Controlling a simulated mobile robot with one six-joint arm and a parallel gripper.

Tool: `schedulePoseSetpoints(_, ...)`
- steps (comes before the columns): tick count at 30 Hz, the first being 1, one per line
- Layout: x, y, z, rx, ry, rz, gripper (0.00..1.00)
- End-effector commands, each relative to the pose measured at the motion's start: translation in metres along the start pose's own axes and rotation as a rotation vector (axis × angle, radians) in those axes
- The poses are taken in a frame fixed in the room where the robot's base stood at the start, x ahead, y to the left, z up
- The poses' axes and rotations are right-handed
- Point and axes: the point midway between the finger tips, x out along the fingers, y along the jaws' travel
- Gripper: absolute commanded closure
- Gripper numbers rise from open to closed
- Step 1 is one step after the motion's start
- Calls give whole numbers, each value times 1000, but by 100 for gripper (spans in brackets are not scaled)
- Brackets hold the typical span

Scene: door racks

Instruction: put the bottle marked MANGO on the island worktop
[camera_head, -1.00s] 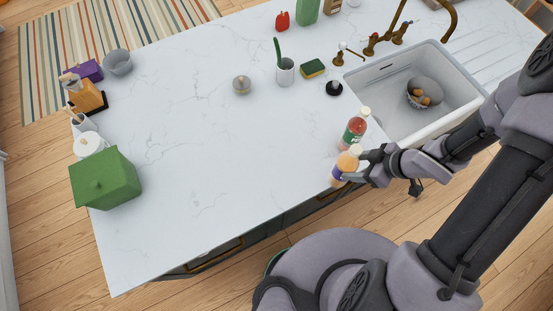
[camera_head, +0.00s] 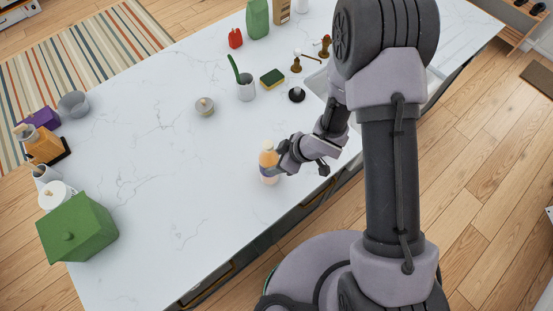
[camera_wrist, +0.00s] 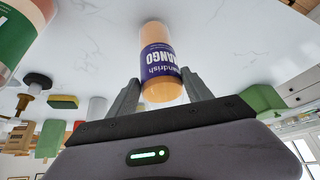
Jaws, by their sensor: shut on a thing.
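The MANGO bottle (camera_head: 268,160) is orange with a cream cap and a purple label. My gripper (camera_head: 276,164) is shut on it from the right, above the front part of the island worktop (camera_head: 150,190). In the wrist view the MANGO bottle (camera_wrist: 160,60) is between the two fingers of my gripper (camera_wrist: 162,90), its label reading upside down. Its base end is close to the white marble surface. I cannot tell whether it touches. The bottle looks about upright.
A red bottle with a green label (camera_wrist: 18,40) shows close by in the wrist view; my arm hides it in the head view. The worktop left of the bottle is clear.

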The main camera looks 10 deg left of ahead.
Motion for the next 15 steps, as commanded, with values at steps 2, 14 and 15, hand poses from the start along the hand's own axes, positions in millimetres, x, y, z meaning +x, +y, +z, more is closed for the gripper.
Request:
schedulePoseSetpoints(2, -2, 1, -1, -2, 2, 1, 100)
schedulePoseSetpoints(14, 1, 0, 1, -1, 1, 1, 20)
schedulePoseSetpoints(15, 1, 0, 1, -1, 1, 1, 20)
